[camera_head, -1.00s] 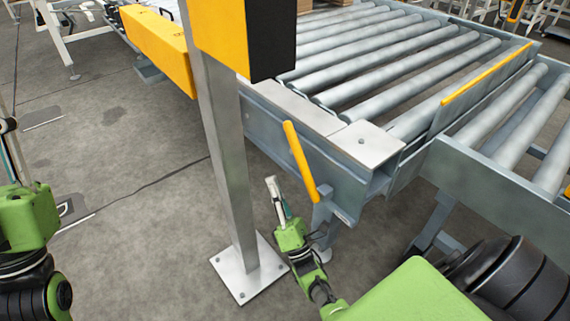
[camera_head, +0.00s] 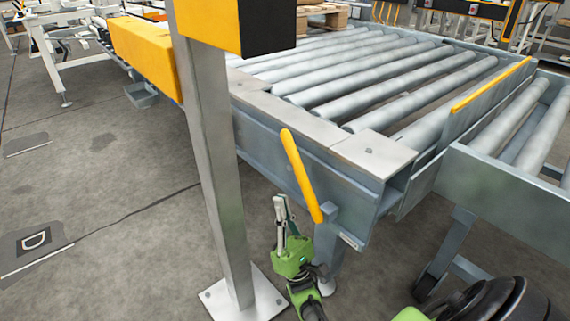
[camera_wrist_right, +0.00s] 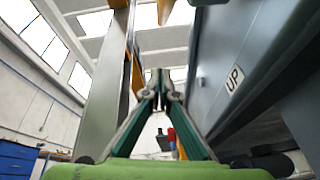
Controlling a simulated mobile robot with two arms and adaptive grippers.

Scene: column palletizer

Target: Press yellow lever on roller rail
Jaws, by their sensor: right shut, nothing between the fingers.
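The yellow lever (camera_head: 300,175) is a slim bar at the near end of the grey roller rail (camera_head: 255,135). It slants, with its upper end leaning left and its lower end by the rail's support leg. My right gripper (camera_head: 280,200) points up, just left of the lever's lower end and below the rail's side. It is shut and empty, and appears apart from the lever. In the right wrist view its fingers (camera_wrist_right: 159,78) converge to a point; yellow parts show behind them, but I cannot tell which is the lever. My left gripper is out of view.
A metal post (camera_head: 212,170) with a yellow-and-black box (camera_head: 225,22) on top stands left of my right gripper. A second roller section (camera_head: 490,185) lies to the right.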

